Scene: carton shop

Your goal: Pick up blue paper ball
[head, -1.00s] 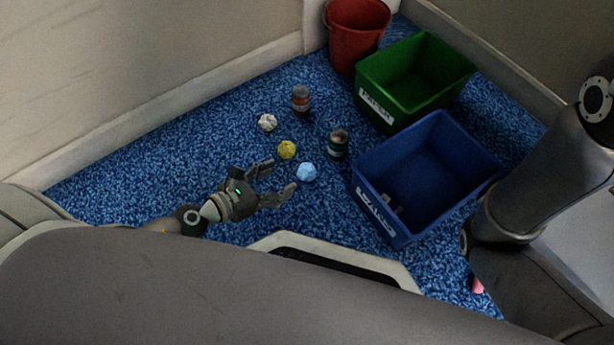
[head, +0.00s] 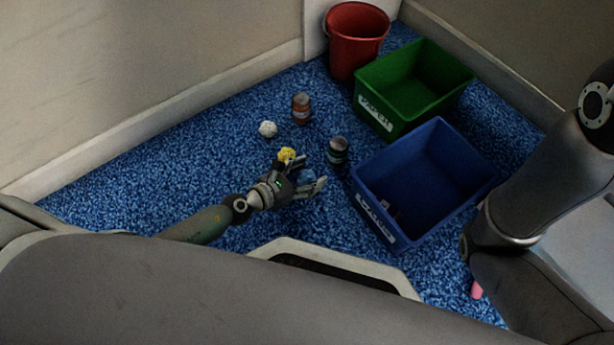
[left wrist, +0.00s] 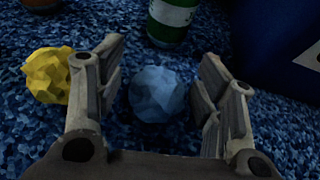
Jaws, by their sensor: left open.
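The blue paper ball (left wrist: 158,94) lies on the blue carpet between the two open fingers of my left gripper (left wrist: 162,85) in the left wrist view. In the head view the ball (head: 306,176) is partly hidden by my left gripper (head: 307,174), which is low over the carpet. I cannot see my right gripper; part of my right arm shows at the right.
A yellow paper ball (left wrist: 47,75) lies just outside the left finger. A white ball (head: 267,129), a brown jar (head: 301,108) and a green jar (head: 338,152) stand beyond. A blue bin (head: 378,214), green bin (head: 389,128) and red bucket (head: 355,45) are to the right and back.

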